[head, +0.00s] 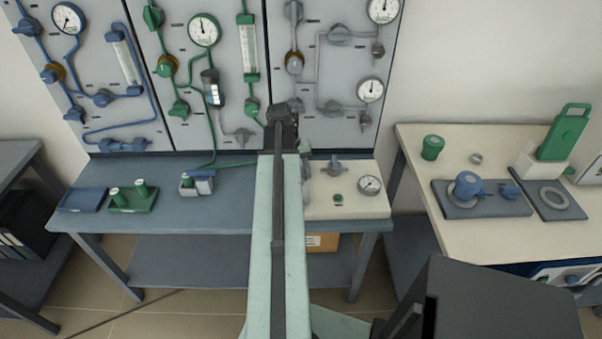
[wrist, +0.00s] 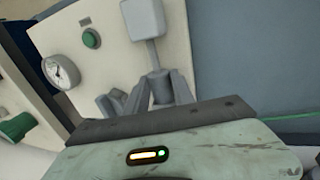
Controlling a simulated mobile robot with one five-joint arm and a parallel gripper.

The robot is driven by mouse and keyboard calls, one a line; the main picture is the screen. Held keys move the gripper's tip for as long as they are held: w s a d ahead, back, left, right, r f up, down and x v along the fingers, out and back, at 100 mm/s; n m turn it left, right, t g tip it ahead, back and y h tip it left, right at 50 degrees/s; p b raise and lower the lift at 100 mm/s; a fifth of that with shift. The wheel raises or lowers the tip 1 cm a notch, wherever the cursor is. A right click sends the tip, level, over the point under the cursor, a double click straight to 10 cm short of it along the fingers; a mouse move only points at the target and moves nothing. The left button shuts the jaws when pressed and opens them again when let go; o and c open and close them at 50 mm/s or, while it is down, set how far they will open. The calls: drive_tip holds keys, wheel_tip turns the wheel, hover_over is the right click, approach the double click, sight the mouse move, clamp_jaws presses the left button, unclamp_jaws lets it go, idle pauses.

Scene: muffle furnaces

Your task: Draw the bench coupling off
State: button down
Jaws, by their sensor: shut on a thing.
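The white bench unit (head: 345,200) has a round gauge, a green button and a grey valve on top. The wrist view shows it turned about, with its gauge at the left. A grey fitting with a block-shaped end (wrist: 143,20), apparently the bench coupling, stands along the unit's edge beside the blue-grey bench. My gripper (wrist: 158,82) is shut around the narrow grey lower part of this fitting. The dark edge of my gripper hides what lies below. In the head view my arm covers most of the grip; whether the coupling is still seated cannot be told.
The panel wall (head: 205,70) with gauges, pipes and valves rises behind the bench. A blue tray (head: 82,209) and a green holder (head: 125,207) stand at the bench's left. A cream table (head: 425,213) with green and blue fittings stands at the right.

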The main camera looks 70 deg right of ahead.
sight(303, 182)
drive_tip(key=shift+s+d, duration=0.1)
drive_tip(key=shift+s, duration=0.05)
drive_tip(key=shift+s+a, duration=0.3)
drive_tip(key=shift+a, duration=0.55)
drive_tip(key=shift+s+a, duration=0.3)
drive_tip(key=shift+a, duration=0.5)
drive_tip(key=c, duration=1.1)
unclamp_jaws()
drive_tip(key=shift+s, duration=0.1)
drive_tip(key=shift+o, duration=0.2)
drive_tip(key=shift+r, duration=0.1)
drive_tip(key=shift+r, duration=0.2)
drive_tip(key=p+v, duration=0.7)
drive_tip(key=shift+w+r+p, duration=0.15)
drive_tip(key=shift+w+p, duration=0.05)
drive_tip(key=shift+p, duration=0.1)
